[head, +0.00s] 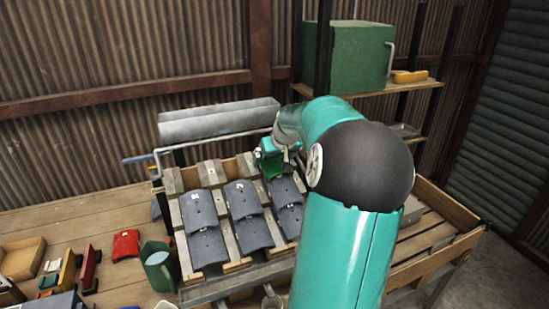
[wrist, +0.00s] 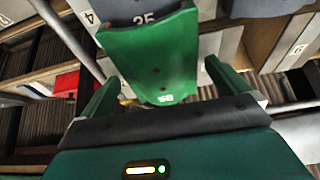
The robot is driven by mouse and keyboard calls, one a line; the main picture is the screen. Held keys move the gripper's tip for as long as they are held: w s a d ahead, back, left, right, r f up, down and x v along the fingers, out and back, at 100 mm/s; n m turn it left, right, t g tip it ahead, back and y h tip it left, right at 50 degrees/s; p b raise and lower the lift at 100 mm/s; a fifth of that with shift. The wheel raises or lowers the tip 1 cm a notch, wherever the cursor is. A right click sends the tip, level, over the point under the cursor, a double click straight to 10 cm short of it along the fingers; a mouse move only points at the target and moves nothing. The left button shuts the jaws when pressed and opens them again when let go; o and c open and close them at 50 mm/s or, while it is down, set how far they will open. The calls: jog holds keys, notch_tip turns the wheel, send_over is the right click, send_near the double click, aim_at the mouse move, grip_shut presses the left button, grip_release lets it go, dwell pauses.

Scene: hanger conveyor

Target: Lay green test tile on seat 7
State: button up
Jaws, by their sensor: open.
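The green test tile (wrist: 150,55) fills the upper middle of the wrist view, with a hole and a pale mark on its near end. Its far end is at a grey tile (wrist: 140,14) marked 25. My gripper (wrist: 162,74) is open, with one green finger on each side of the tile's near end and gaps showing. In the head view my gripper (head: 272,163) is at the back right of the rack of grey tiles (head: 207,246); tile and gripper are hard to tell apart there. Labels 4 and 6 show in the wrist view; no label 7 is readable.
A metal rail (head: 215,140) and a grey trough (head: 218,120) run behind the rack. A red tile (head: 126,245), a green mug-like can (head: 158,266) and small toy-like vehicles (head: 68,268) stand at the left. A shelf (head: 400,88) with a green box (head: 360,52) is behind my arm.

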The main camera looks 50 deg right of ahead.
jog(key=v, duration=1.3)
jog(key=shift+s+r, duration=0.15)
jog(key=shift+r, duration=0.2)
jog(key=w+a+f+n+y, duration=0.1)
jog(key=w+a+f+n, duration=0.15)
jog(key=a, duration=1.15)
jog(key=w+a+f+n+y, duration=0.1)
jog(key=w+a+n, duration=0.15)
jog(key=a, duration=1.15)
jog(key=s+a+f, duration=0.2)
jog(key=s+a, duration=0.4)
jog(key=a, duration=0.2)
jog(key=s+a+f+n+y, duration=0.1)
jog(key=s+a+f, duration=0.2)
jog(key=s+a, duration=0.3)
jog(key=a, duration=0.2)
jog(key=shift+a+y, duration=0.3)
jog(key=shift+a, duration=0.05)
